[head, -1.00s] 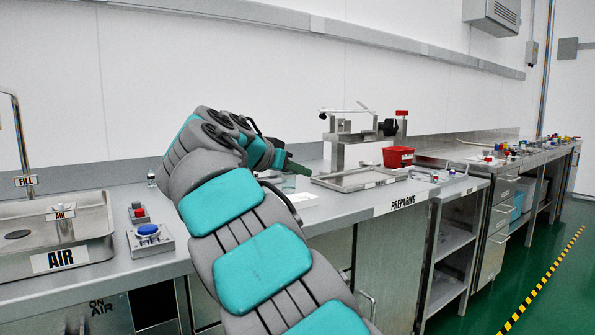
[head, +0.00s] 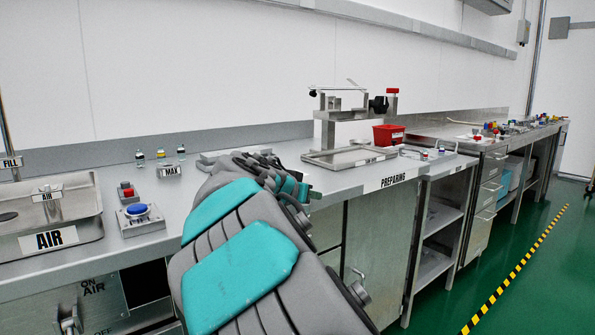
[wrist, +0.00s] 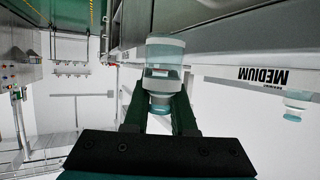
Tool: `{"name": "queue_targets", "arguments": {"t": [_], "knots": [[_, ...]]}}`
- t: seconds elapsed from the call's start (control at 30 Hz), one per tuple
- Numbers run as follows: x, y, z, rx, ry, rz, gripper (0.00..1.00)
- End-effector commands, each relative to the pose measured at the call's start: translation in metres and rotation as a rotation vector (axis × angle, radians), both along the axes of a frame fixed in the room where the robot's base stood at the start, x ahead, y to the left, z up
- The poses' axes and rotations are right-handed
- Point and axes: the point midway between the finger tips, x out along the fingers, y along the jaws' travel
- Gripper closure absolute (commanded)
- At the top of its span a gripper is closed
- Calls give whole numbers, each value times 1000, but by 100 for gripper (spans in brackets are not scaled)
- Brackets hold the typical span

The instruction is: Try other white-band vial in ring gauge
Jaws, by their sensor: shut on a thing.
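My gripper (wrist: 160,118) is shut on a clear vial (wrist: 165,58) with a pale band and a teal end. The vial sticks out beyond the fingertips, and no support shows touching it. In the head view my arm hides most of the gripper and the held vial. Several small vials (head: 161,158) stand at the back of the counter behind a MAX label (head: 170,171); their bands are too small to tell. Another pale vial-like thing (wrist: 297,104) shows at the right of the wrist view. I cannot make out the ring gauge for sure.
A steel counter (head: 350,185) runs along the wall. On it are an AIR basin (head: 50,240), a blue button box (head: 138,214), a steel stand with tray (head: 345,158) and a red bin (head: 388,134). A MEDIUM label (wrist: 262,76) appears upside down in the wrist view.

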Motion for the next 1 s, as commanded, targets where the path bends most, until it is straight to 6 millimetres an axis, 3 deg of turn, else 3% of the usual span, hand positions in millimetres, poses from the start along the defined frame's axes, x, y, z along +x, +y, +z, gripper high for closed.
{"name": "queue_targets", "arguments": {"t": [0.4,0.6,0.77,1.0], "knots": [[-12,-61,-125,-4,5,137,100],[-15,-80,-171,-4,5,192,100],[-17,-92,-197,-1,3,226,100],[-16,-89,-196,1,-3,233,100]]}}
